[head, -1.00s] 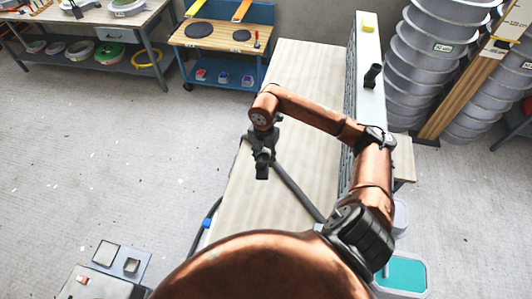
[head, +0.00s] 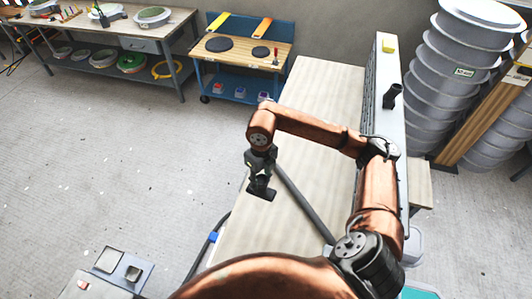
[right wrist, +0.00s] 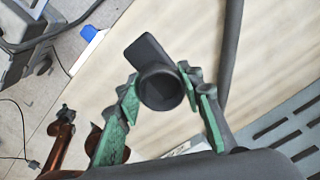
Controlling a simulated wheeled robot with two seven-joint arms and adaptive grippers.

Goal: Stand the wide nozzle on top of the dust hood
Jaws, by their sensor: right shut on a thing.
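My right gripper (head: 260,178) is shut on the wide nozzle (head: 262,189), a dark piece with a round tube and a flat, wide head. In the right wrist view the nozzle (right wrist: 146,56) sits between the green-padded fingers (right wrist: 165,100), its round opening facing the camera. It is held near the table's left edge, clear of the dust hood. The dust hood (head: 391,140) is a long, pale, upright box along the table's right side; its slotted face (right wrist: 292,118) shows in the wrist view. A copper arm part with a dark end (right wrist: 66,115) may be my left arm; its jaws are unclear.
A black nozzle (head: 393,94) and a yellow block (head: 389,46) stand on the hood's top. A dark hose (head: 302,203) lies across the wooden table (head: 318,95). Stacked grey tubs (head: 455,75) stand right of the hood. The table's far part is clear.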

